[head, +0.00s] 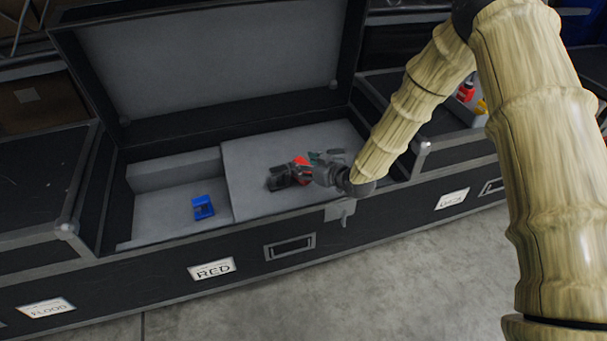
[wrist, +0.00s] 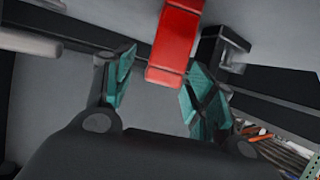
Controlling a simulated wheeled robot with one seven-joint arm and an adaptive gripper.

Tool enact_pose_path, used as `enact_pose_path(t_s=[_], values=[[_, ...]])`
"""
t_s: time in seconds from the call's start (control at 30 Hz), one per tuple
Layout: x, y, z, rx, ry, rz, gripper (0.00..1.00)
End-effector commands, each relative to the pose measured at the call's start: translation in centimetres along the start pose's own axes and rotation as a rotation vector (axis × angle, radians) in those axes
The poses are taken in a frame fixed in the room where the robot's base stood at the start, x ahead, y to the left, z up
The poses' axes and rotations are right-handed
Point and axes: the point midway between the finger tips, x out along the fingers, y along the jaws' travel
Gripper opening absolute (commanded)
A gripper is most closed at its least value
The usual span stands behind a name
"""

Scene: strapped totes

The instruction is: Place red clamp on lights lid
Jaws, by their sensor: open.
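The red clamp (head: 302,171) shows partly behind my gripper (head: 325,172), over the grey panel in the right part of the open case. In the wrist view the red clamp (wrist: 175,42) lies ahead of and between the teal fingertips of my gripper (wrist: 158,88). The fingers are spread, with a clear gap to the left one; the right one is close to the clamp, and I cannot tell if it touches. The clamp's lower part is hidden in the head view. No lid reads clearly as the lights lid; the right-hand label (head: 452,199) is too small to read.
The open black case (head: 290,247) is labelled RED; its raised lid (head: 215,60) stands behind. A blue clamp (head: 203,207) sits in its left compartment. A closed case marked FLOOD (head: 35,215) is at left. Red and yellow items (head: 467,90) sit at right.

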Motion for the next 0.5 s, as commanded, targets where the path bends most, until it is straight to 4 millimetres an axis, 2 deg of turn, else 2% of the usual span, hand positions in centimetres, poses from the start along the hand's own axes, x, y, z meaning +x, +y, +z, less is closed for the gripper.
enact_pose_path(t_s=[0.07,0.1,0.4,0.5], values=[[-0.05,0.02,-0.08,0.000,0.000,0.000,0.55],[-0.05,0.02,-0.08,0.000,0.001,0.000,0.52],[-0.07,0.02,-0.09,0.000,0.001,0.000,0.00],[-0.07,0.03,-0.16,0.000,0.002,0.000,0.00]])
